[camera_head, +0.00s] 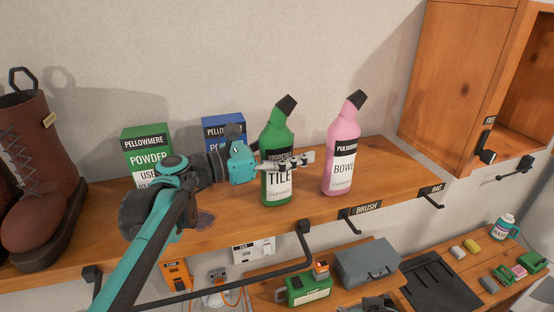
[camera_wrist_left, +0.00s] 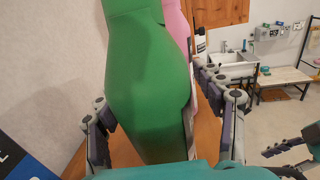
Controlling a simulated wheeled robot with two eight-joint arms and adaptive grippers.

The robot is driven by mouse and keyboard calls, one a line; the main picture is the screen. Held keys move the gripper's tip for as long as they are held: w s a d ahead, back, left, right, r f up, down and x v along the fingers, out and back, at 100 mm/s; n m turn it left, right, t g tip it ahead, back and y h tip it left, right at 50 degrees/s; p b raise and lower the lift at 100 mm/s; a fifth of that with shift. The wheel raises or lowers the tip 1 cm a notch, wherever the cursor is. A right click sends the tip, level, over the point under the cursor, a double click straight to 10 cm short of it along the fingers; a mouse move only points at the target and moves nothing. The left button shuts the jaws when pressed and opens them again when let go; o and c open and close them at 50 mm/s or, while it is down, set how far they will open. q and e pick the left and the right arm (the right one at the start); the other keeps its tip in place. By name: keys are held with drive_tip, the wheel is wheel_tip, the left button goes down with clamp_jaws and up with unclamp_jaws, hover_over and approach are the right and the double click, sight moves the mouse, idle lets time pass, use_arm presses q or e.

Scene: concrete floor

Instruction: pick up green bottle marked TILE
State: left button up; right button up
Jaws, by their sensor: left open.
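The green bottle marked TILE (camera_head: 277,190) stands upright on the wooden shelf (camera_head: 240,222), with a black angled cap. My left gripper (camera_head: 290,163) is at the bottle's upper label, its fingers reaching across the front and hiding part of the label. In the left wrist view the green bottle (camera_wrist_left: 147,85) fills the middle, between the open fingers of my left gripper (camera_wrist_left: 165,110). I cannot tell whether either finger touches it. My right gripper does not show clearly in the head view.
A pink bottle marked BOWL (camera_head: 342,150) stands right of the green one. A green powder box (camera_head: 147,150) and a blue box (camera_head: 222,130) stand to the left, behind my arm. Brown boots (camera_head: 40,170) are at far left. A wooden cabinet (camera_head: 455,70) hangs at right.

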use_arm(q)
clamp_jaws()
idle(0.6)
